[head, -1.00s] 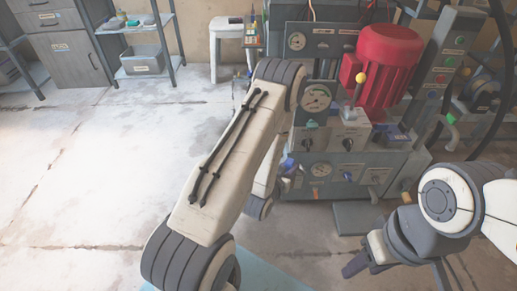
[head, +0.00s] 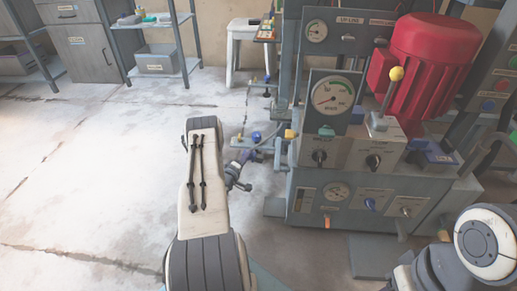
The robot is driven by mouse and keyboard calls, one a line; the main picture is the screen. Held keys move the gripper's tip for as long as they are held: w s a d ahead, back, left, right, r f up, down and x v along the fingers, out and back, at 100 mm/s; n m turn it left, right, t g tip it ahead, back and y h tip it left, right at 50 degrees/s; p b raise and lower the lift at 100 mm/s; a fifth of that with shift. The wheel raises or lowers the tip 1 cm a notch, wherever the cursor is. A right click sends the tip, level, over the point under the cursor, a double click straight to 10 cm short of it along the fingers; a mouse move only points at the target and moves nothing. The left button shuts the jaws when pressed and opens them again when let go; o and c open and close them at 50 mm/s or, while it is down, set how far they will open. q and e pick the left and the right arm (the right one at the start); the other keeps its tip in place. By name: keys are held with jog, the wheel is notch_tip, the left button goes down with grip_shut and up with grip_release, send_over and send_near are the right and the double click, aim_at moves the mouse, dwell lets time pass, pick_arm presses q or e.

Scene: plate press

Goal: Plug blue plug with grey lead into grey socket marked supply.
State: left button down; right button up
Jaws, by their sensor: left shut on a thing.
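My left gripper (head: 239,172) is at the left side of the press in the head view, partly hidden by my own forearm. It is shut on a small blue plug (head: 247,156), which is mostly covered by the fingers. A thin grey lead (head: 266,143) curves from about there up toward the press. I cannot make out a grey socket marked supply; the labels are too small to read. My right arm shows at the lower right, with its gripper outside the picture.
The press (head: 345,184) carries gauges, knobs, a yellow-topped lever (head: 395,76) and a red motor (head: 430,55). A small blue part (head: 257,137) sits on a bracket left of it. A white stool (head: 248,40) and a shelf (head: 157,60) stand behind. Floor at left is clear.

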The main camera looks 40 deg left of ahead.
aim_at(258, 160)
pick_arm(q)
jog(key=shift+w+a+f+n, duration=0.1)
jog(key=shift+w+a+n, duration=0.15)
jog(key=shift+a, duration=0.6)
jog(key=shift+w+d+f, duration=0.15)
jog(key=shift+w+d, duration=0.15)
jog(key=shift+w+d+f+b, duration=0.15)
jog(key=shift+w+d, duration=0.3)
jog(key=shift+d, duration=0.25)
jog(key=shift+w+d+f+b, duration=0.1)
jog(key=shift+w+d+f, duration=0.1)
jog(key=shift+w+d, duration=0.4)
jog(key=shift+w+d+f+b, duration=0.15)
jog(key=shift+w+d, duration=0.2)
jog(key=shift+d, duration=0.55)
pick_arm(e)
jog(key=shift+w+a+f, duration=0.3)
jog(key=shift+w+a, duration=0.05)
jog(key=shift+w, duration=0.2)
pick_arm(q)
jog(key=shift+s+d+p, duration=0.1)
jog(key=shift+s+p, duration=0.05)
jog(key=shift+p, duration=0.25)
pick_arm(e)
jog(key=shift+r, duration=0.3)
